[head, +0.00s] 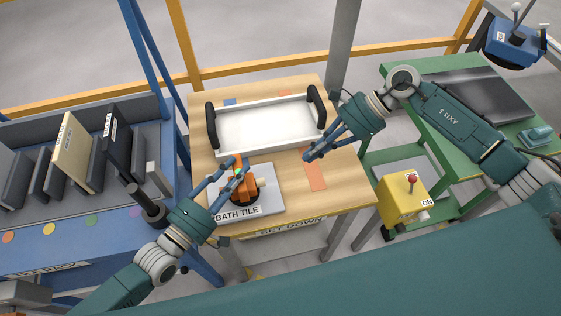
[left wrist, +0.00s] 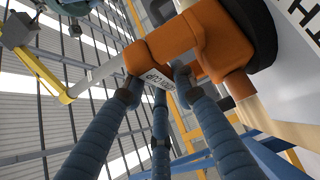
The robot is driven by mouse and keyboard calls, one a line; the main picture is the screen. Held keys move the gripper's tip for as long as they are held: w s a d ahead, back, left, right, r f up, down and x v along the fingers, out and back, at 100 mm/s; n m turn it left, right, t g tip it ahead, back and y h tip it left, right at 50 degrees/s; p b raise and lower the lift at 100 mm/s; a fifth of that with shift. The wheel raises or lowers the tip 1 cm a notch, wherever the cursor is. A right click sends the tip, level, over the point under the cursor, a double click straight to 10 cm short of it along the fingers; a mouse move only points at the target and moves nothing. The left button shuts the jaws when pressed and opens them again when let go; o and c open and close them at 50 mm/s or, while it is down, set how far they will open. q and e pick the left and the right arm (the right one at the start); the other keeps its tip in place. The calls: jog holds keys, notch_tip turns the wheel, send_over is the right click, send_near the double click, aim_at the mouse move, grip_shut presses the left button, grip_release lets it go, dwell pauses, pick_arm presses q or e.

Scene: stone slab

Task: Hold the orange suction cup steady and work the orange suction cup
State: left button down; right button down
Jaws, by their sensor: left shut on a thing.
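The orange suction cup (head: 243,190) stands on the grey slab marked BATH TILE (head: 268,200), its dark rubber base against the slab. My left gripper (head: 232,176) is shut on the suction cup's orange body from the left. In the left wrist view the orange body (left wrist: 165,45) lies between my blue fingers (left wrist: 155,85), with a partly hidden white label and the black rubber disc (left wrist: 262,25) beyond. My right gripper (head: 318,150) hangs near the right side of the white tray, apart from the suction cup. Its fingertips are too small to judge.
The white tray (head: 262,150) with black handles stands at the back of the wooden table (head: 345,190). A blue rack (head: 90,250) with dark panels is at left. A yellow switch box (head: 400,205) and green bench (head: 375,168) are at right.

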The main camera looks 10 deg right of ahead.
pick_arm(q)
jog(key=shift+f, duration=0.1)
dwell(0.3)
jog(key=c, duration=1.3)
grip_release()
jog(key=v, duration=1.2)
jog(key=shift+s, duration=0.1)
